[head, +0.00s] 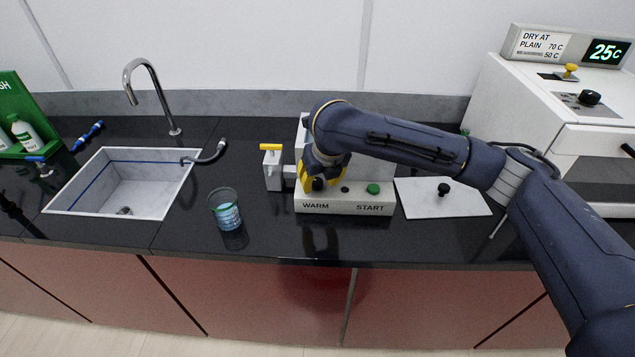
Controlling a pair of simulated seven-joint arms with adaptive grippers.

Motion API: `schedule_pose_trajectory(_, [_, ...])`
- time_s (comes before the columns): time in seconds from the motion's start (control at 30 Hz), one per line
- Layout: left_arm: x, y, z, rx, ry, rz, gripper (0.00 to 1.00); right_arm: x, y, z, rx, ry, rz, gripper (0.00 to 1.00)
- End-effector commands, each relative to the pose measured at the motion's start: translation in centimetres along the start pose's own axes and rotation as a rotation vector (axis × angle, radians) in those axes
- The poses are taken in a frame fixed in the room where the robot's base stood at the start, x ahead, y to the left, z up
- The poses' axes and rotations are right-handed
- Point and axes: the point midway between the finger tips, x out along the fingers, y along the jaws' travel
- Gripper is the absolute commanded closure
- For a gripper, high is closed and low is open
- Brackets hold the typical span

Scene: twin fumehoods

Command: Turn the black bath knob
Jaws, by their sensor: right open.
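The bath is a pale box (305,208) marked WARM and START, standing on the dark counter. A black knob (318,184) sits on its left part, above the word WARM. My right gripper (322,172), dark with yellow parts, is open and comes down over this knob from behind. The fingers are right at the knob, partly hiding it and the bath behind; I cannot tell whether they touch it. A green button (373,188) sits on the right part of the bath, above START. My left gripper is not in view.
A beaker of blue liquid (228,215) stands to the left front of the bath. A white device with a yellow handle (271,168) is close on its left. A white plate with a black knob (443,189) lies right. A sink (130,180) and an oven (540,110) flank these.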

Motion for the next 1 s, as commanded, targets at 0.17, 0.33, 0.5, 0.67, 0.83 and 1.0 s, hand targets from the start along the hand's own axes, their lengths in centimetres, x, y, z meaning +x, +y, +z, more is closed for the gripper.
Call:
schedule_pose_trajectory(0.17, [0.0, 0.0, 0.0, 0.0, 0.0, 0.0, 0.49, 1.3, 0.0, 0.0, 0.001, 0.001, 0.0, 0.61])
schedule_pose_trajectory(0.33, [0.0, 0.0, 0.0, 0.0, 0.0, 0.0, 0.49, 1.8, 0.0, 0.0, 0.0, 0.0, 0.0, 0.61])
schedule_pose_trajectory(0.5, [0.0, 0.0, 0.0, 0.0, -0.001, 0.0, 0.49, 1.8, 0.0, 0.0, 0.0, 0.0, 0.0, 0.61])
schedule_pose_trajectory(0.67, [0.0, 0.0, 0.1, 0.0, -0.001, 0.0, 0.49, 1.8, 0.0, 0.0, 0.0, 0.0, 0.0, 0.63])
schedule_pose_trajectory(0.83, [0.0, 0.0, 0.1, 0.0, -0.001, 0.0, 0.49, 1.8, 0.0, 0.0, 0.0, 0.0, 0.0, 0.83])
schedule_pose_trajectory(1.0, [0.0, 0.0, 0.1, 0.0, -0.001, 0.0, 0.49, 1.8, 0.0, 0.0, 0.0, 0.0, 0.0, 1.0])
